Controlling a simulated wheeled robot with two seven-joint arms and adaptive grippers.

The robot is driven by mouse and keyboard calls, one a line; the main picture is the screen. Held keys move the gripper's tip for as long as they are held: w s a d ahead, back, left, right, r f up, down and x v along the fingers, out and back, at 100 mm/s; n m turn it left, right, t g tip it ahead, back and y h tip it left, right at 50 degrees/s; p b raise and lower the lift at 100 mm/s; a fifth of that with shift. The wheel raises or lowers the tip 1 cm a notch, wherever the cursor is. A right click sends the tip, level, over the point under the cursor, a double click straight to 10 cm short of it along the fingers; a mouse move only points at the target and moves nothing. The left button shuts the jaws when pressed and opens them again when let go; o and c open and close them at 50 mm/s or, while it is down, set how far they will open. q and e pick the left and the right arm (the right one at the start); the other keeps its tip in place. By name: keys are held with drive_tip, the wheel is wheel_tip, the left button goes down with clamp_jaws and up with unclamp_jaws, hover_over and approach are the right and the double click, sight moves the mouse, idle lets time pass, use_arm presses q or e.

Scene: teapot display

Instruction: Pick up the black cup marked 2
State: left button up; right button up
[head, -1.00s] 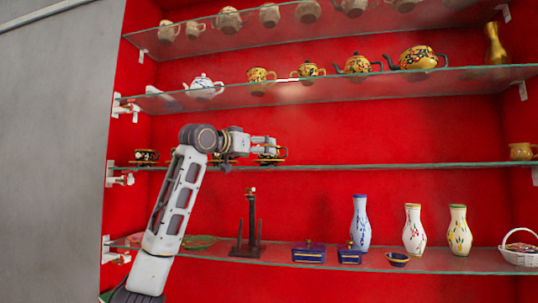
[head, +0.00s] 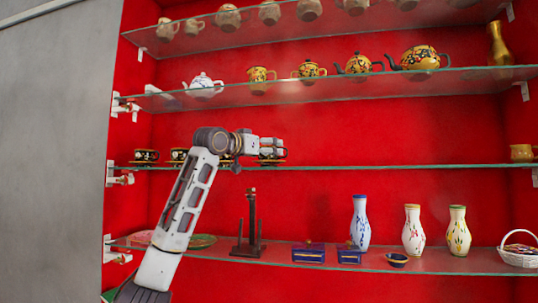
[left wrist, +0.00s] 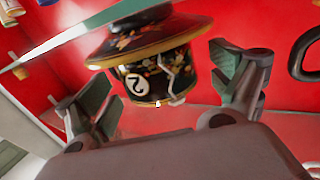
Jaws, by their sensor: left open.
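The black cup marked 2 (left wrist: 172,80) fills the middle of the left wrist view, where it appears upside down, with a white disc bearing the 2, floral decoration and a gold rim. Its saucer (left wrist: 108,48) shows at the cup's base. My left gripper (left wrist: 165,92) is open, with one finger on each side of the cup; I cannot tell whether either touches it. In the head view my left gripper (head: 280,148) is at the third shelf, in front of a dark cup and saucer that it mostly hides. My right gripper is not in view.
Other black cups on saucers (head: 145,156) stand to the left on the same glass shelf (head: 400,167). The shelf is clear to the right up to a gold mug (head: 522,152). Teapots (head: 418,60) stand above; vases (head: 361,222) and blue boxes (head: 309,252) stand below.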

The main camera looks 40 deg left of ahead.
use_arm(q)
drive_tip(key=shift+w+a, duration=0.1)
drive_tip(key=shift+w, duration=0.85)
drive_tip(key=shift+c, duration=0.3)
drive_tip(key=shift+s, duration=0.1)
drive_tip(key=c, duration=1.1)
drive_tip(key=shift+o, duration=0.2)
drive_tip(key=shift+r, duration=0.25)
wheel_tip(320, 180, up, 9)
drive_tip(key=shift+r, duration=0.2)
